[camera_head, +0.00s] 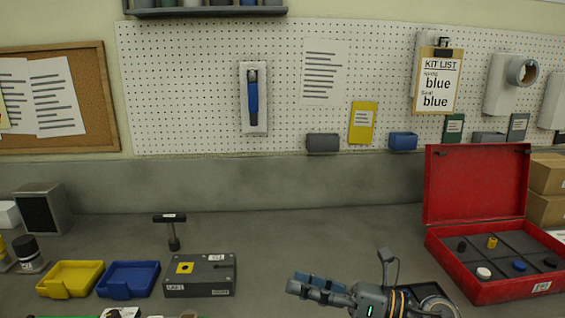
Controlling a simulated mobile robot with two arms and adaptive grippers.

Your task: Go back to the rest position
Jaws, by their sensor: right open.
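My right gripper (305,286) comes in from the lower right over the grey bench, with its fingers pointing left. It is open, and I see nothing between its fingers. It is apart from the grey fixture block (200,277) to its left and from the red case (473,262) to its right. My left gripper is not in view.
Yellow (70,293) and blue (127,293) trays stand left of the block, with a T-handled tool (173,240) behind. The open red case holds several small parts. A pegboard (200,115) with a kit list (438,85) stands behind. The bench's middle is clear.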

